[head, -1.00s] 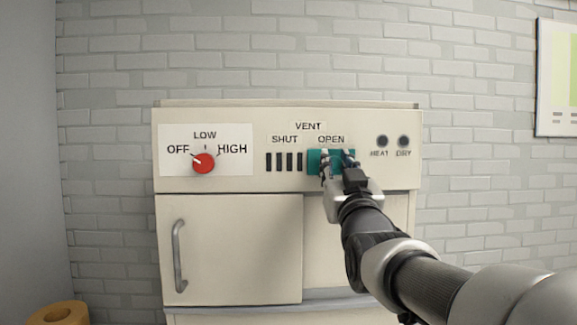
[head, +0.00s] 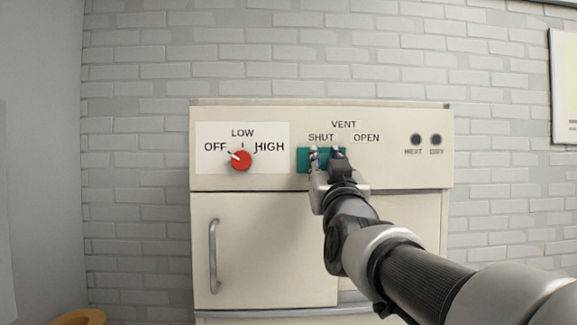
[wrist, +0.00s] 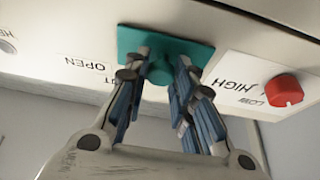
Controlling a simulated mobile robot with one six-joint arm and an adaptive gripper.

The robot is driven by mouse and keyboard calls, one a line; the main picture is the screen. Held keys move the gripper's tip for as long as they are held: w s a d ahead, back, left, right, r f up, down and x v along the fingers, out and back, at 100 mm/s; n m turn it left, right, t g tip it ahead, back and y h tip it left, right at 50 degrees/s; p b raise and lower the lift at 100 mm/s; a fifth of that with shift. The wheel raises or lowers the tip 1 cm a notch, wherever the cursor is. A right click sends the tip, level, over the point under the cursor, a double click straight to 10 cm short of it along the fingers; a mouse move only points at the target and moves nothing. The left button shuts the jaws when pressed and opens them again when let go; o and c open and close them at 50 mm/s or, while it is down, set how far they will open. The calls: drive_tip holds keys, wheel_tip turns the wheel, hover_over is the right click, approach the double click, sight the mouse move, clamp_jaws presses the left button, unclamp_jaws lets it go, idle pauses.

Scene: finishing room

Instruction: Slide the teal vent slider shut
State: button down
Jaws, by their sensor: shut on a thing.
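The teal vent slider (head: 302,161) is a flat plate on the cream control panel, under the SHUT label (head: 321,138). It covers the place of the dark vent slots, and none of them shows. The area under the OPEN label (head: 366,138) is bare panel. My gripper (head: 325,157) is at the slider, with a finger on each side of its raised grip. In the wrist view the teal slider (wrist: 135,40) shows behind my gripper (wrist: 162,70), which is shut on the teal knob.
A red dial (head: 241,160) with OFF, LOW and HIGH marks sits left of the slider. A cabinet door with a metal handle (head: 213,256) is below. A yellow-orange object (head: 79,317) is at lower left.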

drive_tip(key=c, duration=1.8)
unclamp_jaws()
drive_tip(key=shift+a, duration=0.15)
drive_tip(key=o, duration=0.4)
drive_tip(key=shift+a, duration=0.2)
drive_tip(key=shift+o, duration=0.2)
drive_tip(key=shift+d, duration=0.1)
drive_tip(key=v, duration=1.2)
drive_tip(key=shift+f, duration=0.15)
